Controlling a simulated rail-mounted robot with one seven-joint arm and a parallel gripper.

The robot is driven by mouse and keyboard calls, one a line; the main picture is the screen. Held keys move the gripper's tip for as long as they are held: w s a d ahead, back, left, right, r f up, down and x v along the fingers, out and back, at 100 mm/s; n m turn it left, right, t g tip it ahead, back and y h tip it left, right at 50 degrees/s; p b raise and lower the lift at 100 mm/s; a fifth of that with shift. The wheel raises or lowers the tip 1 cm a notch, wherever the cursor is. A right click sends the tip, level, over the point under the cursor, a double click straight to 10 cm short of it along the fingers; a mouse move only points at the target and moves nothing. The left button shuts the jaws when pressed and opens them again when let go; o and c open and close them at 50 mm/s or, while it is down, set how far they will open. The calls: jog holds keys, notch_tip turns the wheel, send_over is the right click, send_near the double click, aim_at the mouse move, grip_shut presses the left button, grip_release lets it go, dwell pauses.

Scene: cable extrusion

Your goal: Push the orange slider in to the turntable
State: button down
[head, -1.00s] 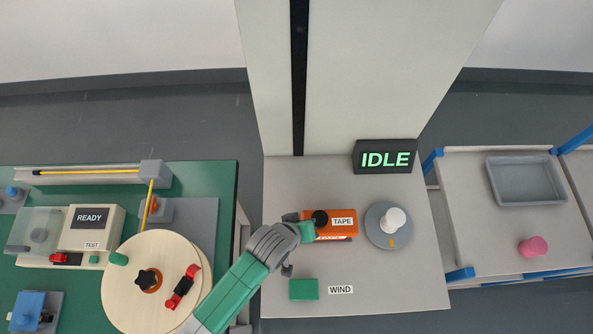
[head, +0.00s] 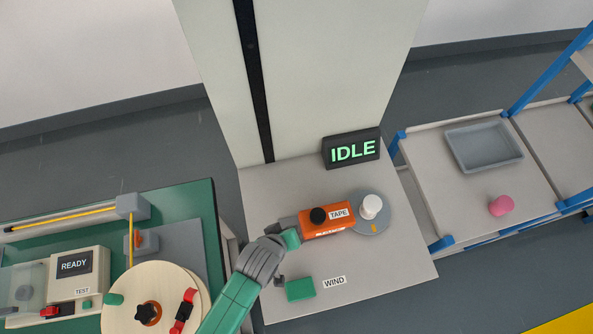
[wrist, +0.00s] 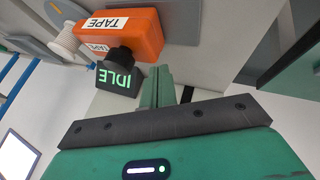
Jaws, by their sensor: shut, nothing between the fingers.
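The orange slider (head: 330,229), labelled TAPE with a black knob on top, lies on the grey bench in the head view. Its right end is at the edge of the grey turntable (head: 383,223), which carries a white spool. My gripper (head: 292,238) is shut and empty at the slider's left end and appears to touch it. In the wrist view the green fingers (wrist: 157,83) are together beside the slider (wrist: 147,40). Part of the turntable (wrist: 38,47) shows at the left there. The exact contact point is hidden.
The IDLE display (head: 351,148) stands behind the slider. A green WIND button (head: 300,289) is in front, near my wrist. A wooden reel (head: 150,300) is at the left. A grey tray (head: 484,148) and pink object (head: 501,205) are at the right.

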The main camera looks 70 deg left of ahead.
jog(key=v, duration=0.8)
jog(key=shift+w+p, duration=0.25)
jog(key=shift+p, duration=0.05)
jog(key=shift+d, duration=0.15)
jog(key=w+d+r+m+t, duration=0.2)
jog(key=w+r+m+t, duration=0.25)
jog(key=w+r, duration=0.85)
jog(key=w+d+r+m+t, duration=0.4)
jog(key=w+r, duration=0.5)
jog(key=r, duration=0.8)
jog(key=s+d+r+m+t+h, duration=0.1)
jog(key=d+r+m+t, duration=0.3)
jog(key=r, duration=0.7)
jog(key=d+r+m+t+h, duration=0.1)
jog(key=d+r+t+h, duration=0.15)
jog(key=d+r, duration=0.6)
jog(key=s+d+r+m+t+h, duration=0.1)
jog(key=d+r+m+t, duration=0.25)
jog(key=r, duration=1.05)
notch_tip(320, 180, up, 14)
jog(key=p, duration=1.2)
jog(key=shift+s+a+t, duration=0.2)
jog(key=shift+t, duration=0.25)
